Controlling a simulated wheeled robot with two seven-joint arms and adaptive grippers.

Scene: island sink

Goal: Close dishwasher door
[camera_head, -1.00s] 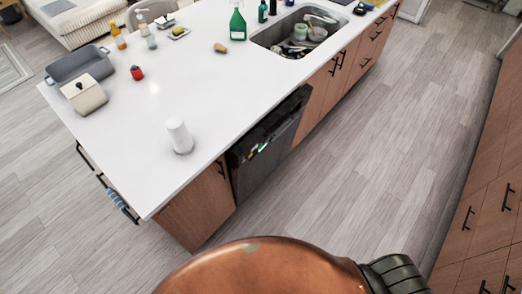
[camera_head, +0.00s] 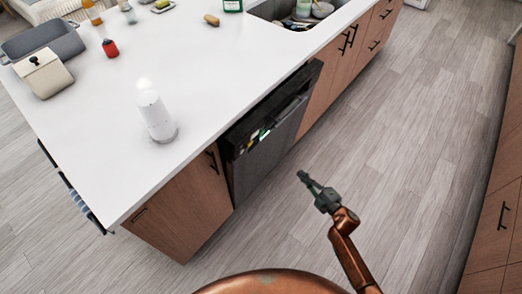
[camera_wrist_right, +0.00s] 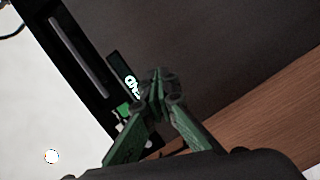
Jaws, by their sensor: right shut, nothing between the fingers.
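The dishwasher door (camera_head: 262,158) is a dark grey panel under the counter, between wooden cabinet fronts. It stands close to upright, with a dark recess and small bright markings along its top; I cannot tell exactly how far it stands out. My right gripper (camera_head: 309,183) is shut and empty, in front of the door to its right, apart from it in the head view. In the right wrist view, its fingertips (camera_wrist_right: 157,84) show against the dark dishwasher front (camera_wrist_right: 225,45), with a lit marking beside them. I cannot tell there whether they touch. My left gripper is not in view.
The white island counter (camera_head: 185,60) overhangs the dishwasher. A white cylinder (camera_head: 155,115) stands near its front edge, and a sink (camera_head: 275,10) is farther back. Wooden drawers (camera_head: 495,225) line the right side. The floor (camera_head: 385,125) between is clear.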

